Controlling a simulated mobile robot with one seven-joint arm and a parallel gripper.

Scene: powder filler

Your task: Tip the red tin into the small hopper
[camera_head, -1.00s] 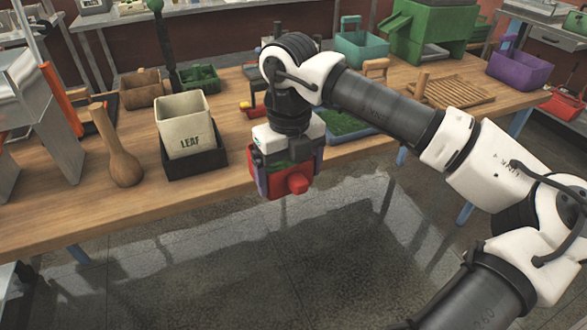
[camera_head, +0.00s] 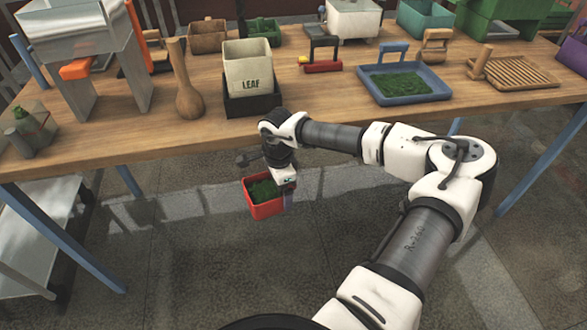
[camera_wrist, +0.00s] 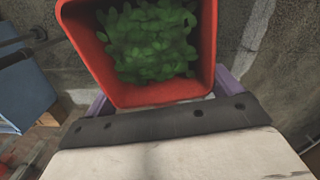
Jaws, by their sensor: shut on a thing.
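The red tin (camera_head: 268,210) is held in my gripper (camera_head: 286,188) over the floor, in front of the table's near edge. Green leaves fill part of it, and its open top faces up, roughly level. In the wrist view the tin (camera_wrist: 207,45) sits between the purple fingers of my gripper (camera_wrist: 160,98), which are shut on it. A cream, open-topped box marked LEAF (camera_head: 248,66) stands upright in a black holder (camera_head: 252,104) on the table, beyond and above the tin. It looks like the small hopper, but I cannot tell for sure.
A metal machine with a large hopper (camera_head: 70,35) stands at the table's left. A wooden pestle-like tool (camera_head: 188,98) is left of the LEAF box. A blue tray (camera_head: 435,88) of leaves and a slatted board (camera_head: 520,72) lie to the right. The table's front edge lies between tin and box.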

